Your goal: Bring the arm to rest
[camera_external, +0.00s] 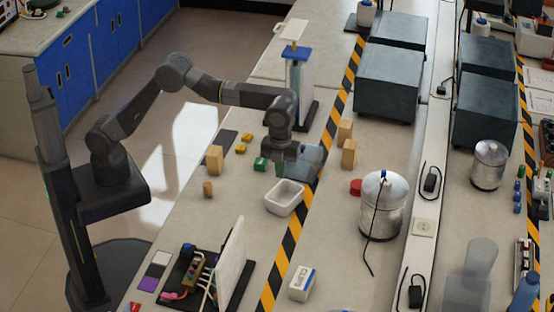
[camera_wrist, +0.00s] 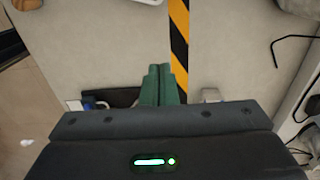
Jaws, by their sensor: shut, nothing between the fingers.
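My gripper (camera_external: 280,169) hangs over the bench, pointing down, at the end of my outstretched arm. In the wrist view its two green fingers (camera_wrist: 159,84) are pressed together with nothing between them. Whether the fingertips touch the bench cannot be told.
Wooden blocks (camera_external: 214,159) and (camera_external: 349,154) stand on both sides of my gripper. A steel canister (camera_external: 381,205) and a red object (camera_external: 356,187) are to the right. A blue-topped stand (camera_external: 297,85) is behind. A white panel (camera_external: 232,262) stands in front.

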